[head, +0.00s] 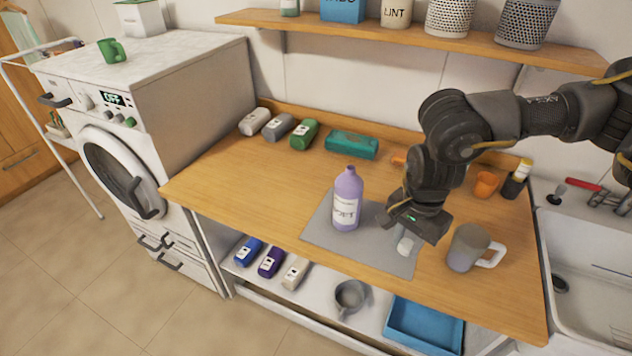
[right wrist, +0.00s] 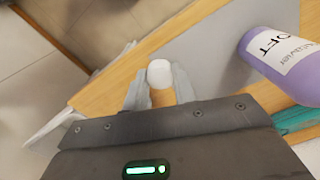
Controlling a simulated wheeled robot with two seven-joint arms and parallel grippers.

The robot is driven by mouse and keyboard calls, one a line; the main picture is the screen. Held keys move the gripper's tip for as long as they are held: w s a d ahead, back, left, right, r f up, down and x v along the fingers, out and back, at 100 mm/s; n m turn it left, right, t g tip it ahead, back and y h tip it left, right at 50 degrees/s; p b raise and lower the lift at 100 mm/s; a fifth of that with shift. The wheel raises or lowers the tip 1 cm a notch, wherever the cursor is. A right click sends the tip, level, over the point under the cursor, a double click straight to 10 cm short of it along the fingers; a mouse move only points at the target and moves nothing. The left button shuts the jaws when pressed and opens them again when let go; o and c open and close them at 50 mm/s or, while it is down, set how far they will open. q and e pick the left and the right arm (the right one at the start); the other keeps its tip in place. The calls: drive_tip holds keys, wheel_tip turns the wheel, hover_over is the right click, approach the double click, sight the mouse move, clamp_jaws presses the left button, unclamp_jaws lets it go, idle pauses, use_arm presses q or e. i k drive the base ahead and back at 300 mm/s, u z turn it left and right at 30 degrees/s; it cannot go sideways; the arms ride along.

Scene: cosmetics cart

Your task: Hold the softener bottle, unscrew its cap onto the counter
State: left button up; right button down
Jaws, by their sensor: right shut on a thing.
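The lavender softener bottle (head: 346,200) stands upright on the grey mat (head: 320,223), label facing forward. Its narrow top is purple, with no white cap visible on it. It also shows at the upper right in the right wrist view (right wrist: 285,50), apart from the gripper. My right gripper (head: 404,248) points down to the right of the bottle, over the mat's right part. It is shut on a white cap (right wrist: 159,72), which shows between its fingertips. I cannot tell whether the cap touches the mat. My left gripper is not in view.
A grey mug (head: 467,247) stands close to the right of the gripper. An orange cup (head: 486,184) and a dark holder (head: 514,187) are behind it, near the sink (head: 590,270). A teal box (head: 351,145) and several small bottles line the back. The counter left of the mat is clear.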

sight(349, 188)
drive_tip(key=u, duration=3.2)
drive_tip(key=k, duration=1.1)
drive_tip(key=z, duration=1.8)
drive_tip(key=i, duration=0.5)
drive_tip(key=u, duration=0.05)
